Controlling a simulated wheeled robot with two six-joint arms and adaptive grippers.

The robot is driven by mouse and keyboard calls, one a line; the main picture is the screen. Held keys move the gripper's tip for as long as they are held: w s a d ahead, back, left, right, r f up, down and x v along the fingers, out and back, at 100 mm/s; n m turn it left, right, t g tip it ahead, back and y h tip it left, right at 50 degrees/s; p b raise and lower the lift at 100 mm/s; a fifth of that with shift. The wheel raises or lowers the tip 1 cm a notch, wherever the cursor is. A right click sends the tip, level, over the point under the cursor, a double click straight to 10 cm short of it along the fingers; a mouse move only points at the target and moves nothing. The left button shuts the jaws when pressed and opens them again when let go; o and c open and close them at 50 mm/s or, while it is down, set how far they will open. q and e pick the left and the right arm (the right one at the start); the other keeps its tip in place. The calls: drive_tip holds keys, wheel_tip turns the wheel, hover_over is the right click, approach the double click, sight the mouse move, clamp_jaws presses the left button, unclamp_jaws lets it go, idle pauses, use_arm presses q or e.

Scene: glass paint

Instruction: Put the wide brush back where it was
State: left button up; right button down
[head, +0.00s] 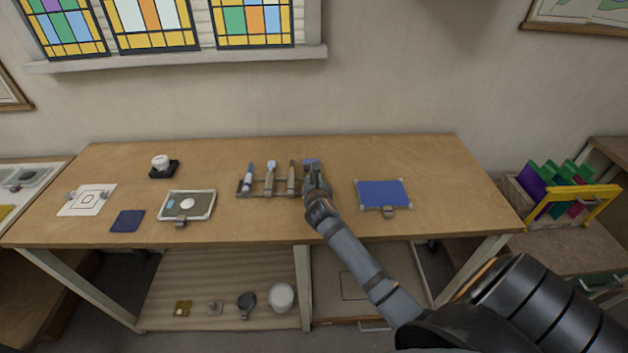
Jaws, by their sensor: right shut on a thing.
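My right gripper (315,179) is over the right end of the tool rack (262,194) on the wooden table. It is shut on the wide brush, of which a small blue part (311,162) shows just beyond the fingers. The gripper and wrist hide the rest of the brush and the rack's right end, so I cannot tell whether the brush touches the rack. Several other tools stand in the rack to the left, among them a blue-handled one (249,177) and a brown one (291,177). My left gripper is not in view.
A blue panel (383,194) with a clip lies right of the rack. A framed tray (187,205), a dark blue cloth (127,220), a white pattern sheet (88,200) and a white jar (161,162) on a black base are to the left. The table's front middle is clear.

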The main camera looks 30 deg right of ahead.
drive_tip(key=shift+f, duration=0.25)
idle(0.6)
drive_tip(key=c, duration=1.1)
unclamp_jaws()
drive_tip(key=shift+c, duration=0.2)
drive_tip(key=v, duration=1.2)
drive_tip(key=shift+f, duration=0.1)
